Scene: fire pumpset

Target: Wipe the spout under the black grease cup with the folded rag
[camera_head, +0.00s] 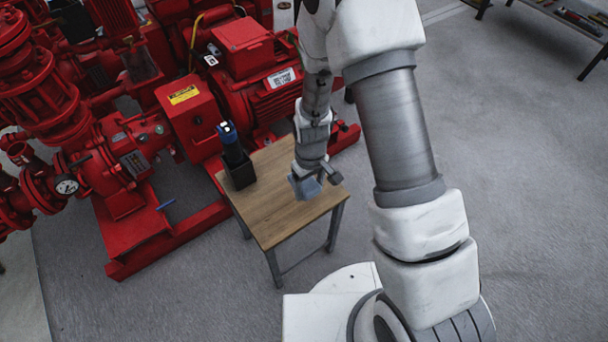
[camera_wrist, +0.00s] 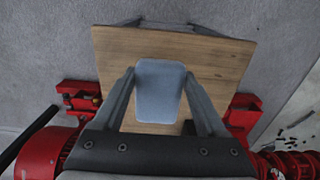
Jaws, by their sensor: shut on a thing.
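The folded rag (camera_head: 303,189) is a small grey-blue pad just above or at the right part of the wooden table. In the wrist view the rag (camera_wrist: 158,92) sits flat between the two fingers of my gripper (camera_wrist: 160,75), with the tabletop behind it. In the head view my gripper (camera_head: 317,180) points down over the table, shut on the rag. I cannot tell whether the rag touches the tabletop. I cannot make out the black grease cup or its spout among the red pump parts (camera_head: 125,160).
A small wooden table (camera_head: 275,220) stands before the red pumpset. A black holder (camera_head: 238,174) with a blue-topped dark item (camera_head: 228,133) stands on its left.

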